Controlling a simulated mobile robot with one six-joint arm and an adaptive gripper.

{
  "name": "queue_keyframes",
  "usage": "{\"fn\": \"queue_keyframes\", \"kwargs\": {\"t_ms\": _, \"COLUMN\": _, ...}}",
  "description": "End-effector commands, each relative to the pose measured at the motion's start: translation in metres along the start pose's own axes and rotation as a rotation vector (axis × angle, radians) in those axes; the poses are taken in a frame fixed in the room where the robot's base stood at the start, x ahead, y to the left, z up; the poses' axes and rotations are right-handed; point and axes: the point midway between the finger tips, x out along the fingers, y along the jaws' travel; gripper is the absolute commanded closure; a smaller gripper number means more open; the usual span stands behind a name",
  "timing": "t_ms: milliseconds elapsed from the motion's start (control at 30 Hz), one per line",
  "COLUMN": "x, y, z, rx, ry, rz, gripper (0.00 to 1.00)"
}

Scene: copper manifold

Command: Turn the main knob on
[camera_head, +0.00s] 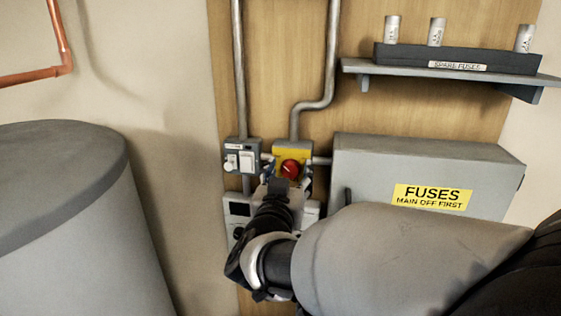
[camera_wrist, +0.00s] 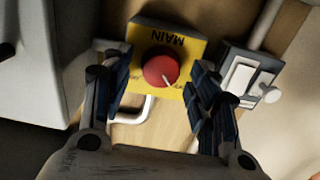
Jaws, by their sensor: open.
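The main knob (camera_head: 290,169) is red with a pale pointer mark and sits on a yellow plate (camera_head: 299,149) on the wooden board. In the wrist view the red knob (camera_wrist: 161,71) is in the middle of the yellow plate, which reads MAIN upside down (camera_wrist: 190,37). Its pale mark points toward the lower right there. Small lettering on the plate is too blurred to read fully. My gripper (camera_wrist: 158,82) is open, with one finger on each side of the knob and visible space between. In the head view my gripper (camera_head: 287,178) is in front of the knob's lower part.
A switch box (camera_head: 242,156) stands close to the left of the yellow plate. A grey fuse box (camera_head: 425,160) is to the right. Above it, a shelf (camera_head: 450,76) bears a spare-fuse rack (camera_head: 480,58). Conduits (camera_head: 333,60) run up the board. A grey tank (camera_head: 75,230) stands left.

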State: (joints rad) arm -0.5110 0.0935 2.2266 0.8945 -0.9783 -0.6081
Motion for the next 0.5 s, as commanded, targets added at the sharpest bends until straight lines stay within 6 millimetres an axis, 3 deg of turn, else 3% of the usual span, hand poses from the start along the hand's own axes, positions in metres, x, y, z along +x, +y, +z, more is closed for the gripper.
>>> {"fn": "queue_keyframes", "kwargs": {"t_ms": 167, "x": -0.0001, "y": -0.0001, "z": -0.0001, "rx": 0.000, "ry": 0.000, "rz": 0.000, "gripper": 0.46}}
{"fn": "queue_keyframes", "kwargs": {"t_ms": 500, "x": -0.0003, "y": -0.0001, "z": -0.0002, "rx": 0.000, "ry": 0.000, "rz": 0.000, "gripper": 0.68}}
